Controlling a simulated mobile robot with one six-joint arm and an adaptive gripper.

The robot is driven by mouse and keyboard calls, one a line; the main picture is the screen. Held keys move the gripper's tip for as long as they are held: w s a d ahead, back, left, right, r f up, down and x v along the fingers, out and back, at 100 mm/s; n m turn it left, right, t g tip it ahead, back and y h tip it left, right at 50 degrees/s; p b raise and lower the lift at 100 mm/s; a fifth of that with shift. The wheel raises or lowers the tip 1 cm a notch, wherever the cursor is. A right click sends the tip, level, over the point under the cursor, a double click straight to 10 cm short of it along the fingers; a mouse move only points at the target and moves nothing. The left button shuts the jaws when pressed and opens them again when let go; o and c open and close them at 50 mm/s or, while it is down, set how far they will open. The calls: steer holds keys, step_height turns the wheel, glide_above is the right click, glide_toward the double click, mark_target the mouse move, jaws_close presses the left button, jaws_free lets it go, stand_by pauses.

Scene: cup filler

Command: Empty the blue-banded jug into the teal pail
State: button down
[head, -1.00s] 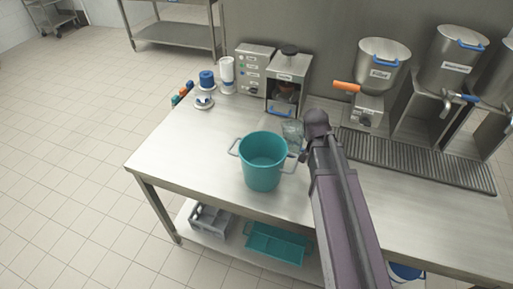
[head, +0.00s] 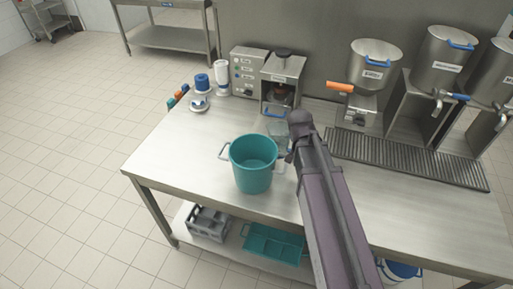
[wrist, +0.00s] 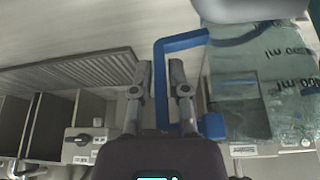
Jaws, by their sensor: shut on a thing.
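The teal pail (head: 254,177) stands upright on the steel table, with a grey handle on each side. Its visible inside looks plain teal. A clear jug (head: 277,134) shows just behind the pail, partly hidden by my arm. In the wrist view the see-through jug (wrist: 262,100) has "ml" marks and a blue handle (wrist: 183,42). My gripper (wrist: 161,82) has its two fingers on either side of the handle and is shut on it. The gripper is mostly hidden in the head view. I cannot tell the jug's contents or tilt.
A steel dispenser (head: 283,76) and control box (head: 248,70) stand behind. Steel urns (head: 374,65) stand at the back right above a ribbed drain grate (head: 405,158). A blue-capped container (head: 202,83) and white bottle (head: 222,75) are back left. The table's left part is clear.

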step_height(320, 180, up, 11)
steer(key=p, duration=1.1)
steer(key=shift+s, duration=0.15)
steer(key=shift+d, duration=0.1)
